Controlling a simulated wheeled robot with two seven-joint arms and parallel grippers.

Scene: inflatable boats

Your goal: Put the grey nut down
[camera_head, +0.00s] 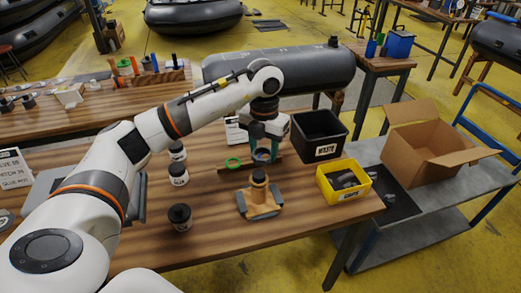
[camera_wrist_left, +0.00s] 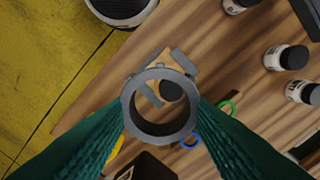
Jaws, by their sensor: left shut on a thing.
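The grey nut (camera_wrist_left: 160,74) is a wide ring held between the two green fingertips of my left gripper (camera_wrist_left: 162,106). In the head view the nut (camera_head: 262,156) hangs under my left gripper (camera_head: 265,146), over the wooden table (camera_head: 310,215). A wooden fixture (camera_head: 262,212) with a black-capped post stands on the table, nearer the camera than the nut. In the wrist view the fixture shows partly behind and through the ring. The exact gap between nut and table cannot be told. My right gripper is not in view.
A green ring (camera_head: 233,163) lies left of the nut; a blue ring (camera_wrist_left: 190,141) shows in the wrist view. The black waste bin (camera_head: 302,146) and yellow bin (camera_head: 327,191) stand right. Several dark-lidded jars (camera_head: 180,217) stand left. The table's front right is clear.

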